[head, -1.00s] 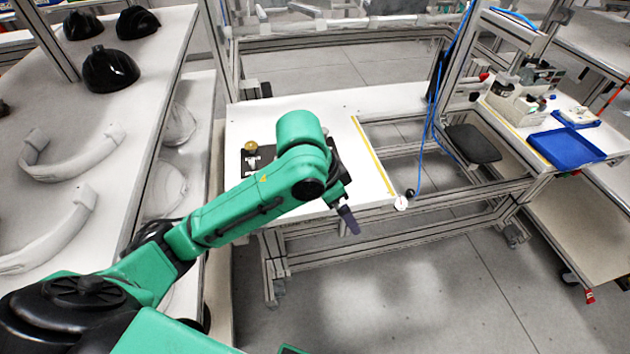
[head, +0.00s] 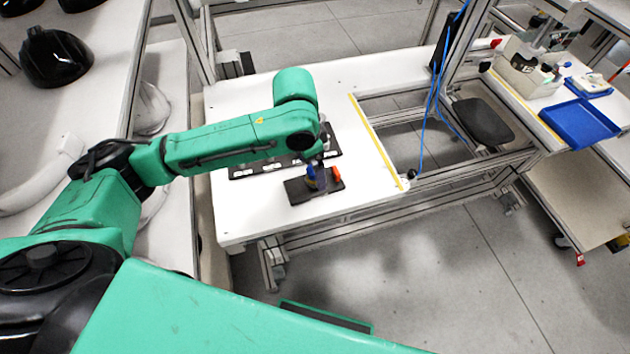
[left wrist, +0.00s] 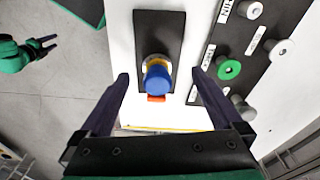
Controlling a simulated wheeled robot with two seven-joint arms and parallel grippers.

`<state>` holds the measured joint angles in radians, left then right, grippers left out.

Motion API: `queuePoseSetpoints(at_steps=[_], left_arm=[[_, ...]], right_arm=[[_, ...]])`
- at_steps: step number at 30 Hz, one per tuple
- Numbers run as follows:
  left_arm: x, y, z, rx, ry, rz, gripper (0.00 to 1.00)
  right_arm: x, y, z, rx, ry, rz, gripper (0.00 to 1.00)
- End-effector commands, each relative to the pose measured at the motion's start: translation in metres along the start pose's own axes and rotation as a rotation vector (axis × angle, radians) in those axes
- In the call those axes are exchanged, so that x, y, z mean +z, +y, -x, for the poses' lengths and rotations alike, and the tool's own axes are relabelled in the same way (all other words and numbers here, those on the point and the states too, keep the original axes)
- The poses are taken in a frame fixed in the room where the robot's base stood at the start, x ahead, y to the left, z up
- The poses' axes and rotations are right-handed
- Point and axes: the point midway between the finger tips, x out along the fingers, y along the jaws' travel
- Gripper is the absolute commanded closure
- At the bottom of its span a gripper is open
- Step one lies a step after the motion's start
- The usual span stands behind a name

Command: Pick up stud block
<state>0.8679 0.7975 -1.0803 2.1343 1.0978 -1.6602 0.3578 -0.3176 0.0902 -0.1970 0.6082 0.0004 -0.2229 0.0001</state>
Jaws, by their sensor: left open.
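A small dark block (head: 298,192) lies on the white table near its front edge. In the left wrist view the dark block (left wrist: 159,28) carries an upright blue knob (left wrist: 157,80) with a yellow ring under it and an orange piece (left wrist: 156,98) beside it. I cannot tell which part is named the stud block. My left gripper (head: 324,180) is low over the dark block. In the left wrist view its fingers (left wrist: 160,76) are open, one on each side of the blue knob, with gaps showing. My right gripper (left wrist: 46,45) appears apart at the upper left, with spread fingers.
A longer dark board (left wrist: 235,60) with labels, several grey knobs and a green ring (left wrist: 229,69) lies close beside the block. A yellow strip (head: 375,140) marks the table's right part. A shelf with black helmet shells (head: 53,56) stands left; a blue tray (head: 578,124) is far right.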

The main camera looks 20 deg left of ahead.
Motion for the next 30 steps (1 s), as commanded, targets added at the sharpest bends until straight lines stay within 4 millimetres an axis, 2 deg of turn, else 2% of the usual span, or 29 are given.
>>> queuePoseSetpoints(at_steps=[6, 9, 14, 17, 18, 22, 30], left_arm=[[0.001, 0.003, -0.040, 0.002, -0.002, -0.002, 0.00], [0.001, 0.003, -0.048, 0.001, 0.001, -0.003, 0.00], [0.001, 0.002, -0.048, 0.001, 0.001, -0.003, 0.00], [0.001, 0.002, -0.048, 0.000, 0.001, -0.003, 0.34], [0.001, 0.002, -0.048, 0.000, 0.001, -0.003, 0.50], [0.001, 0.002, -0.048, 0.000, 0.001, -0.003, 0.99], [-0.001, 0.002, -0.045, -0.002, 0.005, -0.003, 1.00]], right_arm=[[-0.031, 0.000, 0.006, 0.001, 0.052, -0.001, 0.50], [-0.031, -0.003, 0.006, -0.004, 0.051, -0.002, 0.50], [-0.024, -0.009, 0.005, -0.012, 0.040, -0.003, 0.50], [-0.022, -0.010, 0.005, -0.013, 0.036, -0.002, 0.50], [-0.021, -0.010, 0.005, -0.013, 0.035, -0.002, 0.50], [-0.021, -0.010, 0.005, -0.013, 0.034, -0.002, 0.50], [-0.020, -0.006, 0.006, -0.009, 0.032, 0.000, 0.50]])
